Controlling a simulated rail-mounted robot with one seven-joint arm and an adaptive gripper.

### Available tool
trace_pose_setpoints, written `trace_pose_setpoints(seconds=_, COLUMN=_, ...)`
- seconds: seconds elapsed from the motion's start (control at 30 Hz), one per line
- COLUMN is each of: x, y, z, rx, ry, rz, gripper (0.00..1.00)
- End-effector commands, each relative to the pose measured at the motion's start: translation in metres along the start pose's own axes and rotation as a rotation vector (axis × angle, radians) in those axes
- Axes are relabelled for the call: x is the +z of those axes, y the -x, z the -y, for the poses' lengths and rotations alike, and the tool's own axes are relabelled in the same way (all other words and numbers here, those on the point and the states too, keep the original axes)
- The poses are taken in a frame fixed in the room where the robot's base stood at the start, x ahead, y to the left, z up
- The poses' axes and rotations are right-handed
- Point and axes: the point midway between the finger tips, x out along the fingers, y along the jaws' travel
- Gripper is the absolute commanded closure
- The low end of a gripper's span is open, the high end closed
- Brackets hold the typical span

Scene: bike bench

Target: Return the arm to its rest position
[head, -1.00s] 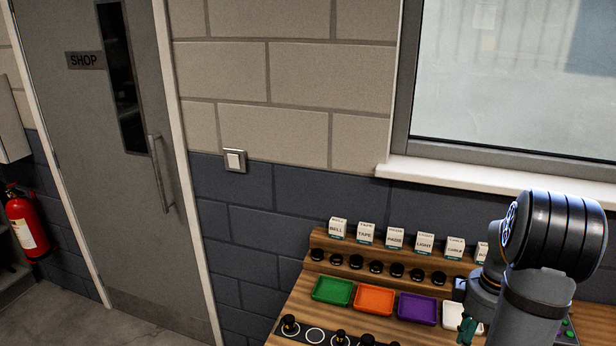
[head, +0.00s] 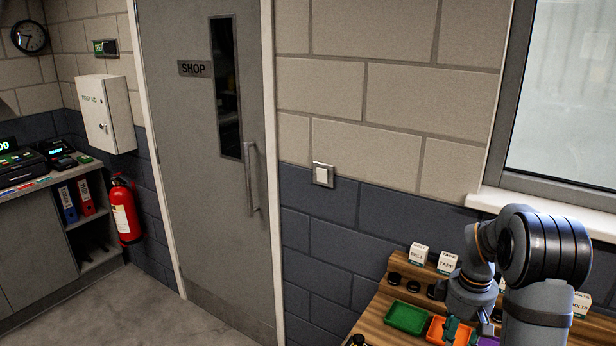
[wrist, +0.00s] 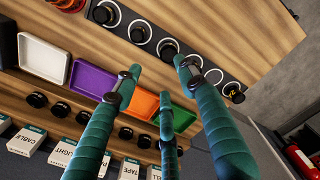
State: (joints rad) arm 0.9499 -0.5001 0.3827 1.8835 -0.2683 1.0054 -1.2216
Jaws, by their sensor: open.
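My gripper (head: 452,330) is low over the wooden bench (head: 376,326) at the bottom right of the head view, in front of the orange tray (head: 434,326). In the wrist view my gripper (wrist: 158,74) shows teal fingers spread apart with nothing between them. Below them are the purple tray (wrist: 90,82), the orange tray (wrist: 144,101) and the green tray (wrist: 183,120). I cannot tell the exact height of the fingers above the bench. My arm hides much of the bench's right part in the head view.
A white tray (wrist: 44,58) lies beside the purple one. A dark strip (wrist: 187,56) holds black parts in rings. Labelled boxes (wrist: 62,152) and black knobs line the bench's back. A window sill (head: 545,208) is behind my arm. The floor (head: 165,320) left of the bench is clear.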

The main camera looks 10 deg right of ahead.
Motion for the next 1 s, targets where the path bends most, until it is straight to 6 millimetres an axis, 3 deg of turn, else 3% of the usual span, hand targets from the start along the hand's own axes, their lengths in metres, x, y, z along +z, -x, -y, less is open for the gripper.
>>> trace_pose_setpoints(seconds=0.2, x=-0.037, y=-0.009, z=0.027, rx=-0.013, ry=0.118, rz=0.009, gripper=0.59)
trace_pose_setpoints(seconds=0.5, x=-0.071, y=-0.03, z=0.034, rx=-0.014, ry=0.108, rz=0.009, gripper=0.59)
trace_pose_setpoints(seconds=1.0, x=-0.078, y=-0.036, z=0.036, rx=-0.013, ry=0.105, rz=0.008, gripper=0.59)
